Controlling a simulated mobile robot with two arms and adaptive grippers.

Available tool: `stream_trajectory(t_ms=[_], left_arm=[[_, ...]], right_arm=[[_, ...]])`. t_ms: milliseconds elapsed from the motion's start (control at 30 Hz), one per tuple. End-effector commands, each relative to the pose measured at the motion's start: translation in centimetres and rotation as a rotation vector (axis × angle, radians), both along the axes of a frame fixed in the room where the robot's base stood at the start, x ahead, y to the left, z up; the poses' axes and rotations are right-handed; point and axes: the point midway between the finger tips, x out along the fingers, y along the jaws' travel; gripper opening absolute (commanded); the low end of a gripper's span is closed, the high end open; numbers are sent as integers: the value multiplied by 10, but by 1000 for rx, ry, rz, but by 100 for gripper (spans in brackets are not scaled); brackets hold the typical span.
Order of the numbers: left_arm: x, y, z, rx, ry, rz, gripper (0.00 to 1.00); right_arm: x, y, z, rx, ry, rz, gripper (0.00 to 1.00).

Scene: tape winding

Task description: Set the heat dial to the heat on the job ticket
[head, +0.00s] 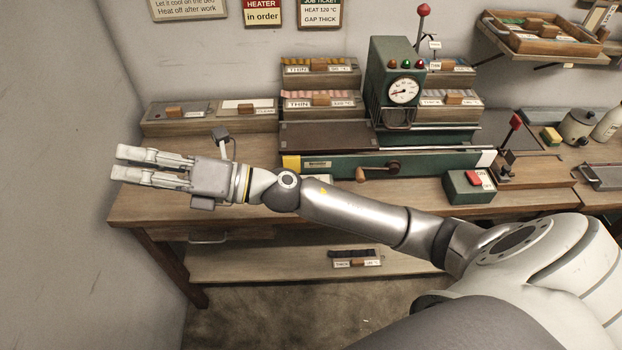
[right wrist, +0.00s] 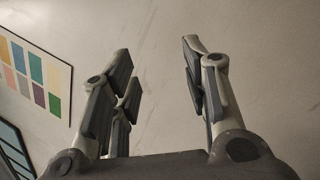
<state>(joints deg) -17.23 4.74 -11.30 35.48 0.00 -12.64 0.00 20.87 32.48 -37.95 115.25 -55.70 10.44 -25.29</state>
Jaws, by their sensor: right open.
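The job ticket (head: 320,12) hangs on the back wall at the top of the head view and reads "HEAT 120 °C, GAP THICK". A green machine (head: 390,52) stands on the bench with a round white gauge (head: 403,91) and a red-knobbed lever. I cannot tell a separate heat dial. My right gripper (head: 120,163) is open and empty above the bench's left end, pointing left, far from the machine. Its spread fingers also show in the right wrist view (right wrist: 157,58). My left gripper is not in view.
A green switch box (head: 456,188) with a red button stands at the bench's front. A cranked green bed (head: 345,165) lies behind my right arm. Labelled trays (head: 320,104) stand at the back. A grey wall (head: 70,170) closes the left. A wall chart (right wrist: 38,72) shows in the wrist view.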

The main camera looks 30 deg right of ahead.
Motion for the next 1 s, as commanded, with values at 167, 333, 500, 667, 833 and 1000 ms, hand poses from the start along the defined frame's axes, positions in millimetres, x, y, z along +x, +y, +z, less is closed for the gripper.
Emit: stream_trajectory(t_ms=[167, 333, 500, 667, 833, 1000], left_arm=[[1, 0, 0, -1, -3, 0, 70], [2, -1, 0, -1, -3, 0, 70], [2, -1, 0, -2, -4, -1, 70], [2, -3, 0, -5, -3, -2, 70], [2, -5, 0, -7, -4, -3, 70], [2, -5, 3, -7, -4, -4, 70]], right_arm=[[-15, 14, -49, -479, -304, 240, 42], [-9, -35, -117, -964, -478, 463, 42], [12, -142, -160, -1436, -497, 668, 42], [22, -246, -163, -1758, -395, 818, 42], [21, -310, -151, -1923, -282, 904, 42], [19, -326, -155, -1960, -245, 931, 42]])
